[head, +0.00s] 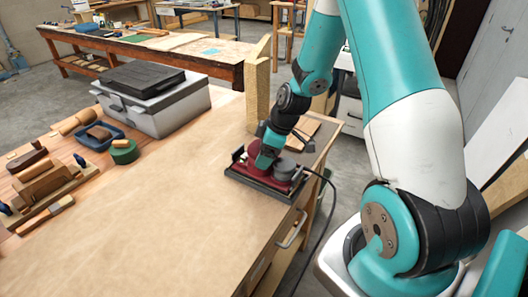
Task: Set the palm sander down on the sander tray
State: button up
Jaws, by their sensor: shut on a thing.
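The palm sander (282,170), dark red with a grey round part, is at the right edge of the near workbench. It is within the outline of the dark, low-rimmed sander tray (262,188). I cannot tell whether its base touches the tray floor. My gripper (266,160) reaches down over the sander from above and is shut on it. The fingertips are partly hidden by the wrist and the sander. A black cord runs from the sander over the right bench edge.
A grey case with a black top (150,98) stands at the bench's back left. Wooden planes (50,185), a blue tray (100,136) and a green round item (124,152) lie at left. A tall wooden piece (257,92) stands behind the tray. The bench middle is clear.

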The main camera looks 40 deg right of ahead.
jog(key=shift+f+b, duration=0.35)
jog(key=shift+f, duration=0.05)
dwell(0.4)
jog(key=o, duration=1.1)
jog(key=shift+f, duration=0.1)
jog(key=shift+r+p, duration=2.55)
jog(key=shift+r, duration=1)
